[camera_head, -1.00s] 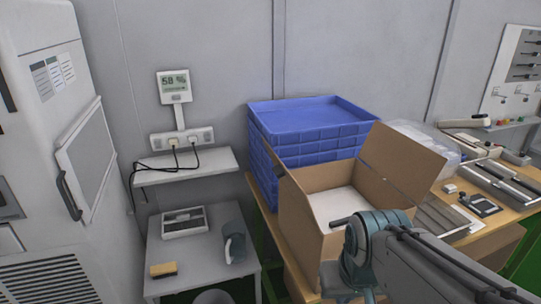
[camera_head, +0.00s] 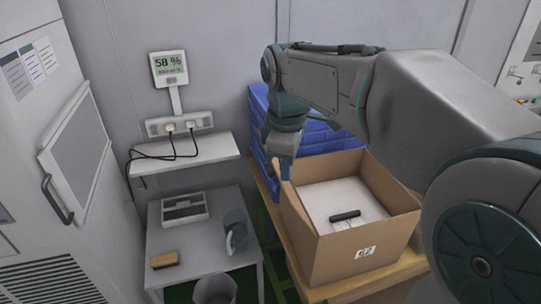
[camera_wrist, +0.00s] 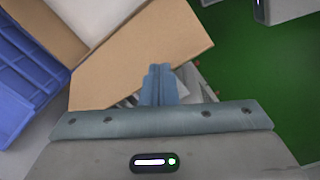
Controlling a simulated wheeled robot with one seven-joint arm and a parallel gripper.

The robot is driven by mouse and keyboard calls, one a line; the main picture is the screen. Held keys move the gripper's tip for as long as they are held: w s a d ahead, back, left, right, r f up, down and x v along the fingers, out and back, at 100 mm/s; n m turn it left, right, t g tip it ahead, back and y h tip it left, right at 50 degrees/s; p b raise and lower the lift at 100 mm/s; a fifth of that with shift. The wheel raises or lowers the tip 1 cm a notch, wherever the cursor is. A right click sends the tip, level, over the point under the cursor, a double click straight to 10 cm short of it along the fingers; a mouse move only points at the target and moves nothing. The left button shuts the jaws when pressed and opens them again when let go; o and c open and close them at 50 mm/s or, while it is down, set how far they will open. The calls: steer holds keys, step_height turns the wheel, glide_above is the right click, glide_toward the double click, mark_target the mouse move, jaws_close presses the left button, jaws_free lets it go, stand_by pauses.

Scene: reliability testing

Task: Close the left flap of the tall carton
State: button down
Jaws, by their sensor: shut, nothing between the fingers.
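The tall carton (camera_head: 340,249) is a brown cardboard box with its top open and a printed label on its front. A white pad and a black bar-shaped item lie inside. My gripper (camera_head: 285,172) is shut and empty, pointing down at the carton's far left corner. In the wrist view, my gripper's closed fingertips (camera_wrist: 158,70) overlap the edge of a tan cardboard panel (camera_wrist: 135,48). I cannot tell whether they touch it, or whether this panel is the left flap.
Blue stacked crates (camera_head: 258,128) stand behind the carton, close to my gripper; they also show in the wrist view (camera_wrist: 22,75).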

mark_target(272, 168)
steer(key=w+a+r+n, duration=0.4)
steer(key=a+n, duration=0.2)
steer(key=n, duration=0.1)
steer(key=shift+g, duration=0.3)
steer(key=shift+w+d+f+p, duration=0.3)
steer(key=shift+d+f, duration=0.3)
steer(key=shift+f, duration=0.85)
steer(key=shift+w+d+f+p, duration=0.2)
steer(key=shift+d+f, duration=0.35)
steer(key=shift+f, duration=0.9)
steer(key=shift+w+d+f+p, duration=0.2)
steer(key=shift+w+d+f, duration=0.3)
steer(key=shift+f, duration=0.95)
steer(key=shift+s, duration=0.2)
